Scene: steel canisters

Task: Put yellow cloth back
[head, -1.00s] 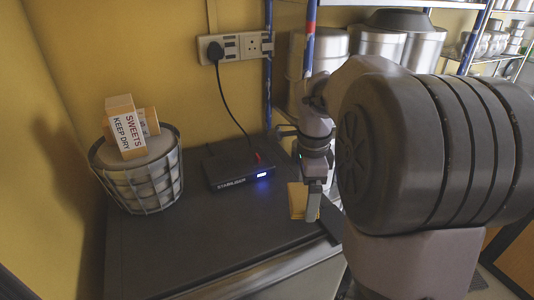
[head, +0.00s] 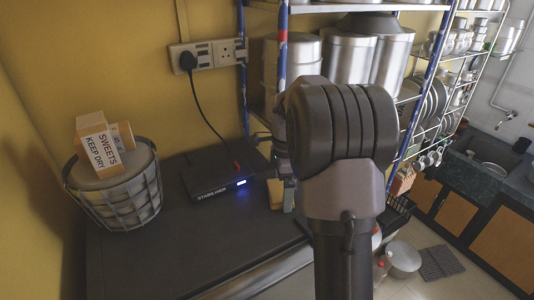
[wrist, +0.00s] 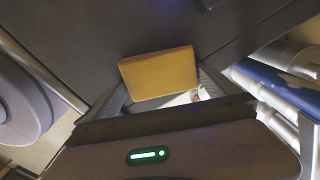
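The yellow cloth (wrist: 158,73) shows in the wrist view as a small flat folded pad with rounded corners. My gripper (wrist: 163,82) has one finger against each short side of it, and the cloth lies square to the gripper, so it looks shut on the cloth. In the head view the cloth (head: 275,194) is partly hidden behind my gripper (head: 287,196), over the right end of the dark counter. I cannot tell whether the cloth touches the counter or is just above it.
A wire basket (head: 140,207) with a SWEETS KEEP DRY box (head: 97,148) stands at the counter's left. A black stabiliser (head: 208,187) sits by the wall, its cable running to a socket (head: 205,53). Shelves with steel canisters (head: 348,58) stand behind. The counter's front middle (head: 170,255) is clear.

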